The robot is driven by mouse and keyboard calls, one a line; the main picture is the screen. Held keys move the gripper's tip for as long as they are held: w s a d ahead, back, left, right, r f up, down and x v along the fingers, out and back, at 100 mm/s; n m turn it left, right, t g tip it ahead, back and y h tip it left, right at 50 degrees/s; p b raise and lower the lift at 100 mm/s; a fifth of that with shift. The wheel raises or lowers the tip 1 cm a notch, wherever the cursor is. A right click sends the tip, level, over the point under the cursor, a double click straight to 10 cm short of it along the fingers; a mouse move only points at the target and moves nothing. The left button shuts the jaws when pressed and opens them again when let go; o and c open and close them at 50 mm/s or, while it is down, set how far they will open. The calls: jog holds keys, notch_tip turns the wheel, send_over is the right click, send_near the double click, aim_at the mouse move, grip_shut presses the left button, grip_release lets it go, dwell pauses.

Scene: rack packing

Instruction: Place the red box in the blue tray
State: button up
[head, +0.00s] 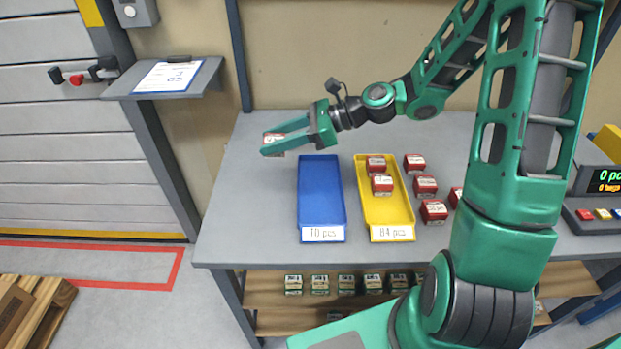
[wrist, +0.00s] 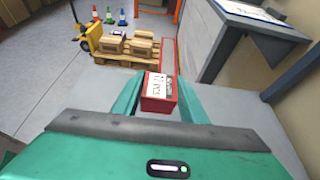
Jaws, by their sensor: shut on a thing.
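My gripper (head: 283,143) is shut on a red box with a white label, held near the left end of the grey table. The held red box (wrist: 158,92) shows between the green fingers in the wrist view. In the head view only a small part of it shows at the fingers. The blue tray (head: 322,200) lies flat on the table and is empty, with a white label at its front. The gripper is behind and to the left of the tray, apart from it.
A yellow tray (head: 399,215) with two red boxes stands right of the blue tray. Several loose red boxes (head: 425,186) lie further right. A wall shelf with a clipboard (head: 168,77) is at the left. A display unit (head: 598,190) stands at the right.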

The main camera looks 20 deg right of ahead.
jog(key=shift+w, duration=0.25)
send_over(318, 172)
notch_tip(318, 172, down, 7)
jog(key=shift+w+f, duration=0.1)
jog(key=shift+f, duration=1.9)
jog(key=shift+f, duration=0.15)
jog(key=o, duration=0.8)
